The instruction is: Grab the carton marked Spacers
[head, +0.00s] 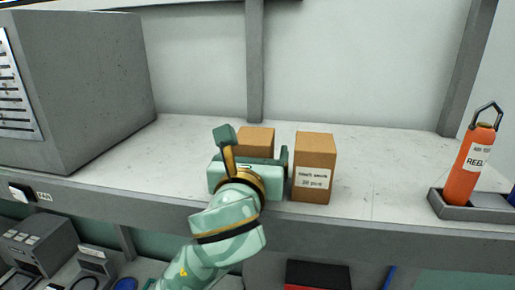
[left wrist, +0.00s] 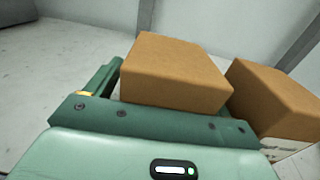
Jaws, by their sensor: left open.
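Two brown cartons stand on the grey shelf. One carton (head: 257,139) is mostly hidden behind my left gripper (head: 253,157) in the head view, and its label does not show. In the left wrist view this carton (left wrist: 175,68) stands just in front of the palm of my left gripper (left wrist: 172,98), with a finger along its left side. The jaws are open; I cannot tell whether they touch it. The other carton (head: 315,155) stands close to the right, with a white label too small to read surely. It also shows in the left wrist view (left wrist: 273,93). My right gripper is out of view.
A large grey cabinet (head: 85,85) stands at the left of the shelf (head: 385,180). An orange bottle (head: 470,165) with a hook stands in a grey tray (head: 465,211) at the right. The shelf between the right carton and the tray is clear.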

